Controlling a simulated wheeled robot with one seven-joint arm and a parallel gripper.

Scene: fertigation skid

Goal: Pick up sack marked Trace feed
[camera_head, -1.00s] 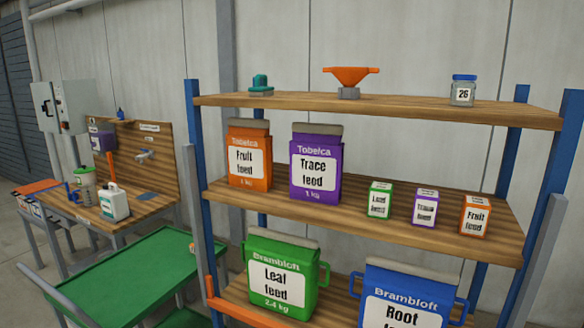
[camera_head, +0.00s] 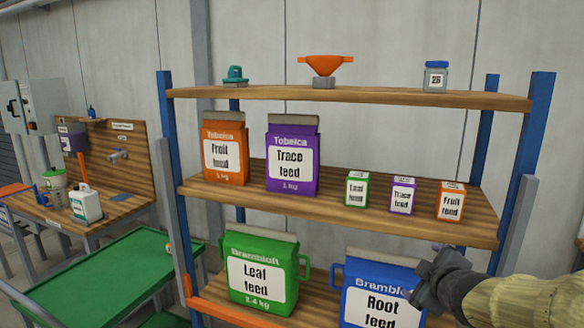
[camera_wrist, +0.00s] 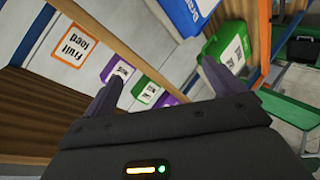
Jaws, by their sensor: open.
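The purple sack marked Trace feed (camera_head: 292,157) stands upright on the middle shelf in the head view, just right of the orange Fruit feed sack (camera_head: 224,150). A small purple and white carton (camera_head: 402,196) on the same shelf also reads Trace feed. My gripper (camera_head: 420,282) is at the lower right, in front of the blue Root feed sack (camera_head: 375,295), well away from the purple sack. In the wrist view my gripper (camera_wrist: 162,82) has its fingers apart and nothing between them. Small cartons appear upside down beyond them.
Small Leaf feed (camera_head: 356,189) and Fruit feed (camera_head: 450,201) cartons flank the small Trace feed carton. A green Leaf feed sack (camera_head: 262,272) stands below. The upper shelf (camera_head: 380,96) overhangs the sacks. A blue post (camera_head: 522,170) is at right, a green cart (camera_head: 100,280) at left.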

